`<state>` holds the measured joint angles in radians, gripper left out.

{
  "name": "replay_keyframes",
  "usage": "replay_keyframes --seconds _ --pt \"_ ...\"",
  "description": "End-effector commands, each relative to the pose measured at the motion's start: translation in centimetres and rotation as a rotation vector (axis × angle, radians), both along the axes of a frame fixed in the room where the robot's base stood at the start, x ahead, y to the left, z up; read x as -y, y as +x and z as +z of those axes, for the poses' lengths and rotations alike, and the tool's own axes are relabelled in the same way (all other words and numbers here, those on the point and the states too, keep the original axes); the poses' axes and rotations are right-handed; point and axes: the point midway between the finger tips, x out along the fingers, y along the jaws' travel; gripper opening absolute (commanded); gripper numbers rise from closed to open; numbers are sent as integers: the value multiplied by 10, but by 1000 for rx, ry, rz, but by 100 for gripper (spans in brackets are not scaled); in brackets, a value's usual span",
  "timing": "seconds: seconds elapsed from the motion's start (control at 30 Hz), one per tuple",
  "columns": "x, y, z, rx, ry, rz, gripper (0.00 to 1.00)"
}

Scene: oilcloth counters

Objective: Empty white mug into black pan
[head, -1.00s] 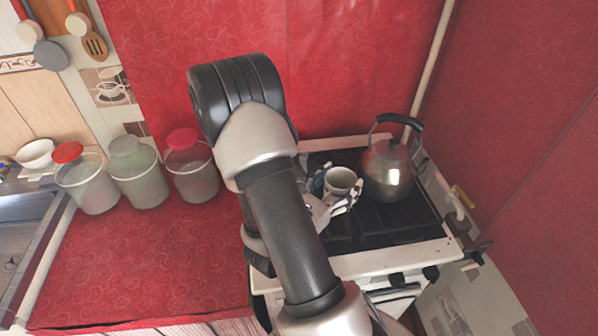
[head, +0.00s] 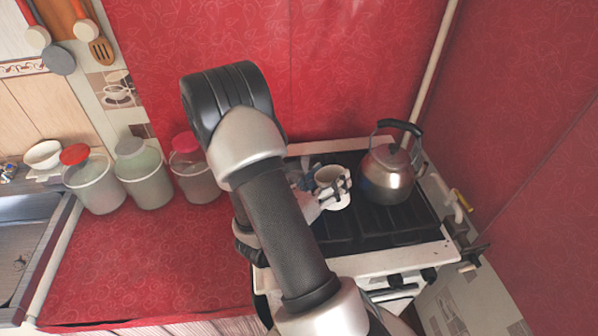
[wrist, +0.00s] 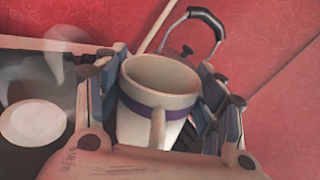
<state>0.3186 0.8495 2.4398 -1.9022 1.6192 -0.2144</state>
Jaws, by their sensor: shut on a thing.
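The white mug (head: 327,175) is in my gripper (head: 326,189), above the black stove top in the head view. In the wrist view the mug (wrist: 135,125) sits between the two fingers (wrist: 163,92), which are shut on it. It has a purple band below the rim, and its handle points towards the wrist camera. Its mouth faces mostly up; I cannot see what is inside. I cannot make out the black pan in the head view, where my arm covers the left of the stove. In the wrist view a dark area with a pale disc (wrist: 33,122) lies left of the fingers; I cannot tell what it is.
A steel kettle (head: 388,175) with a black handle stands on the stove (head: 385,222), close to the right of the mug. Lidded canisters (head: 144,178) line the back of the red counter (head: 150,260). A red wall stands behind, and a pale pipe runs up near the corner.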

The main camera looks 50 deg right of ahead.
Motion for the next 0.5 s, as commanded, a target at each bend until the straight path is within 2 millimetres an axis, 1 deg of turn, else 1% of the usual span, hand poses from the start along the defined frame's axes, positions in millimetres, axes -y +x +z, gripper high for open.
replay_keyframes --seconds 0.03,0.2,0.4,0.47,0.5 --pt "0 4 5 -30 -2 1 26" --pt "-1 16 9 -140 -4 2 26" --pt "-1 31 -3 -270 -5 0 26" --pt "-1 34 -4 -309 -6 0 26" --pt "-1 34 0 -335 -7 -1 26"
